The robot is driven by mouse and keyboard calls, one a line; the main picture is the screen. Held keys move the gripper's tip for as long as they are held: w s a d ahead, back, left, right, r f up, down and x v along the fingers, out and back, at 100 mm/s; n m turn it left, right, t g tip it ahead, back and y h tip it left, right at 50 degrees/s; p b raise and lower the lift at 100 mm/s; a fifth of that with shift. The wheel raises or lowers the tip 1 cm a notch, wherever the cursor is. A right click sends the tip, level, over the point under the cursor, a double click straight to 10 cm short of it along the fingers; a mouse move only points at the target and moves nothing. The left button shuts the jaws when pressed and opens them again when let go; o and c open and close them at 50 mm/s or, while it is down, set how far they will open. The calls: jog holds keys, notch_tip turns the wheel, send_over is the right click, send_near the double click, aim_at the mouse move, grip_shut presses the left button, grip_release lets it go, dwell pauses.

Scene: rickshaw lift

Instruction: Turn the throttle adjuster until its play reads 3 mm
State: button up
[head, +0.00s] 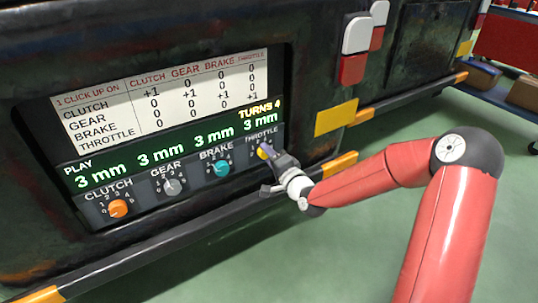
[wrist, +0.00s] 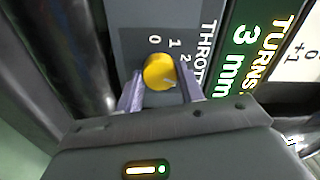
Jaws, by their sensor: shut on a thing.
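The throttle adjuster is a yellow knob (head: 265,151) at the right end of the row of knobs, below the label THROTTLE. It also shows in the wrist view (wrist: 159,72), with numbers around it and a pale pointer mark. My gripper (head: 276,157) is at this knob, its two fingers (wrist: 160,92) on either side, shut on it. The play display (head: 262,121) above reads 3 mm for the throttle, and the other readings are 3 mm too. A yellow line reads TURNS 4. In the head view my gripper partly hides the knob.
An orange clutch knob (head: 118,208), a grey gear knob (head: 171,186) and a teal brake knob (head: 221,169) sit to the left. A white chart (head: 165,95) is above the display. A dark rail (head: 190,225) runs below the panel. Green floor is open in front.

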dwell(0.3)
jog(key=o, duration=1)
jog(key=v, duration=0.7)
jog(key=shift+s+d, duration=0.25)
jog(key=shift+s, duration=0.1)
